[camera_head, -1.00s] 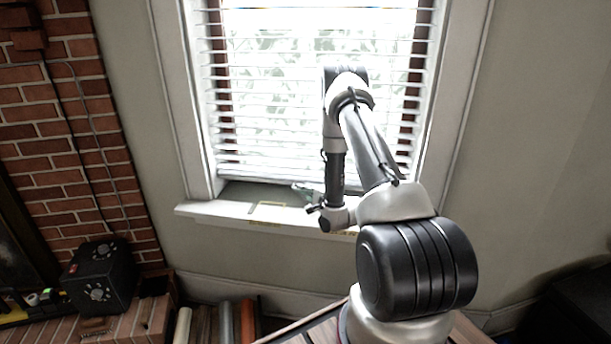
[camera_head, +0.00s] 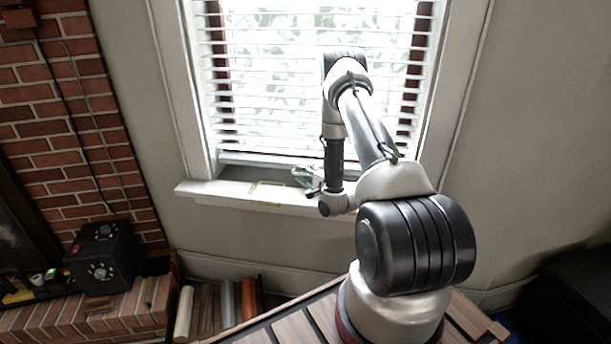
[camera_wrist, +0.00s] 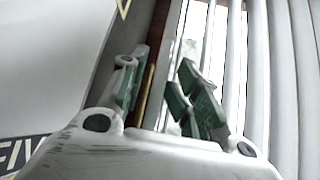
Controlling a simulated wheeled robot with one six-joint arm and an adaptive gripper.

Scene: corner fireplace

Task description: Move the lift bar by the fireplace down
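The lift bar appears to be the white bottom rail (camera_head: 262,160) of the blind in the window, a little above the sill in the head view. My gripper (camera_head: 304,176) is low at the window, at about the height of this rail and above the sill, small and partly hidden by my wrist. In the wrist view, my gripper (camera_wrist: 158,78) has its two green-padded fingers apart. A white strip, perhaps the rail, shows between them beside a brown strip. I cannot tell whether either finger touches it.
White blind slats (camera_wrist: 285,70) fill the right of the wrist view. The window sill (camera_head: 225,194) runs below my gripper. A brick fireplace (camera_head: 60,140) with a black box (camera_head: 103,258) is at the left. Several rolled tubes (camera_head: 226,305) stand below the window beside a wooden top (camera_head: 290,322).

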